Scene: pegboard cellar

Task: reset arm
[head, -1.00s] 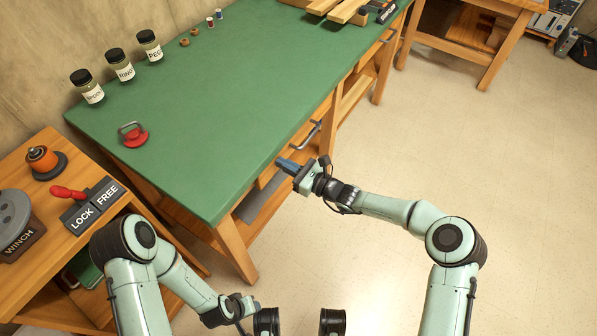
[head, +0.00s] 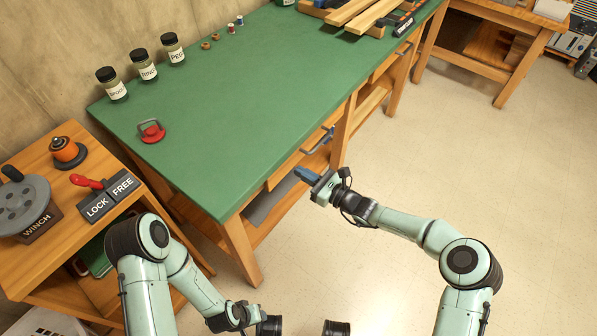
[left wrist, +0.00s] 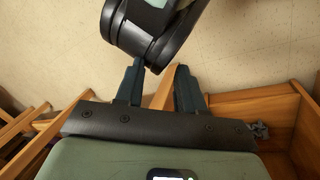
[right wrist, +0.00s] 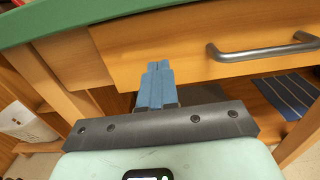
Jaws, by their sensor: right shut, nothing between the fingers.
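My right gripper (head: 305,174) is in front of the green workbench (head: 240,100), just below and beside the drawer handle (head: 318,140). In the right wrist view its blue fingers (right wrist: 157,85) are together and empty. The drawer front (right wrist: 190,55) with its metal handle (right wrist: 265,48) lies beyond them, apart from the fingertips. My left gripper (head: 262,322) is low at the bottom of the head view, partly cut off. In the left wrist view its dark fingers (left wrist: 160,85) stand apart, with nothing held between them.
A side table (head: 20,260) at the left bears a winch (head: 22,205), a LOCK/FREE switch (head: 108,197) and an orange-topped knob (head: 67,152). Three jars and a red clamp-like item (head: 152,130) stand on the workbench. The floor (head: 400,170) to the right is clear.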

